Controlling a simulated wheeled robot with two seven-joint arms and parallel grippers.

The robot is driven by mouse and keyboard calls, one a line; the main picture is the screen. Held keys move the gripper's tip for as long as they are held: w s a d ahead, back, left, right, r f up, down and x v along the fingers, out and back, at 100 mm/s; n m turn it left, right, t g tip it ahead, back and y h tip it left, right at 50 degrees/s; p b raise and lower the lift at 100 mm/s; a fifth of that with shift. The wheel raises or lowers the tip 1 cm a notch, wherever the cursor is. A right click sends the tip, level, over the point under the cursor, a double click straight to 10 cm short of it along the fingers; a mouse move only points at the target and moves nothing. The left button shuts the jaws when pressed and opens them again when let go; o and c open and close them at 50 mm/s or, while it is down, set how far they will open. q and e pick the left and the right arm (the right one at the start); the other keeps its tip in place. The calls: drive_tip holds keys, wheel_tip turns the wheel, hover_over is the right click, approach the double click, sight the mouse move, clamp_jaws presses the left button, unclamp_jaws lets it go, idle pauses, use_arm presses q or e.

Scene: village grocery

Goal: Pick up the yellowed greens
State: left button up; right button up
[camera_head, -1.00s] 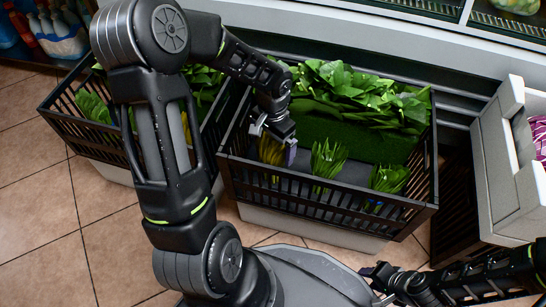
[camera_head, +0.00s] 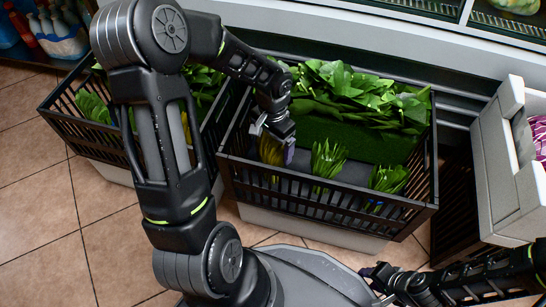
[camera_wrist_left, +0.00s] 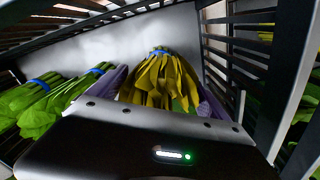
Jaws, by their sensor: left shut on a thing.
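The yellowed greens (camera_wrist_left: 160,78) are a yellow-green bunch tied with a blue band, in the left wrist view. In the head view they (camera_head: 271,152) show at the left front of the middle black crate (camera_head: 300,197). My left gripper (camera_head: 273,145) reaches down into this crate and is shut on the yellowed greens; its purple fingers (camera_wrist_left: 162,90) stand on either side of the leaves. My right gripper (camera_head: 378,275) is low at the right, away from the crate; its finger gap is too small to read.
Two green bunches, one at the crate's middle (camera_head: 327,158) and one at its right (camera_head: 388,179), stand beside the yellowed greens. Leafy greens (camera_head: 350,92) fill the back. Another black crate (camera_head: 85,140) is at left, a pale bin (camera_head: 495,160) at right. Slatted crate walls surround my left gripper.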

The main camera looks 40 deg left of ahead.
use_arm(q)
drive_tip(key=shift+c, duration=1)
